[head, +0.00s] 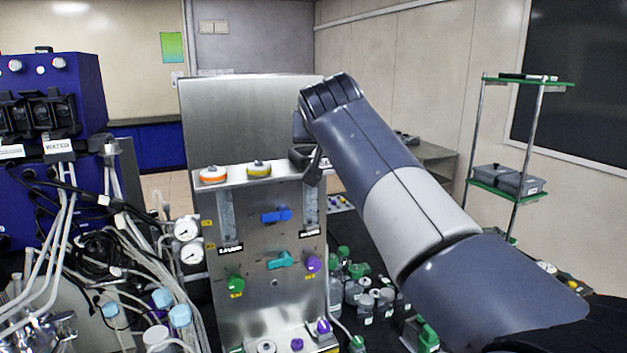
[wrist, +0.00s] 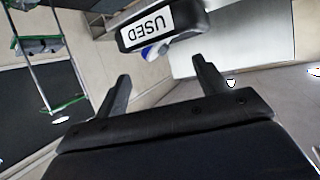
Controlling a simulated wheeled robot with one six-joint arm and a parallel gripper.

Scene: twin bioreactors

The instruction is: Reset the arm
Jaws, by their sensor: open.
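My arm reaches in from the right in the head view and ends in front of the steel panel (head: 256,215), near its top right. My gripper (wrist: 163,78) shows in the wrist view with its two dark fingers spread and nothing between them. In the head view a dark finger hangs near the panel's top edge, and the rest of the gripper is mostly hidden by the arm.
An orange-ringed cap (head: 213,174) and a yellow one (head: 259,169) sit on the panel's top ledge. Tubes and a blue unit (head: 50,90) crowd the left. Several green-capped bottles (head: 362,290) stand below my arm. A green-shelved rack (head: 510,185) stands at the right.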

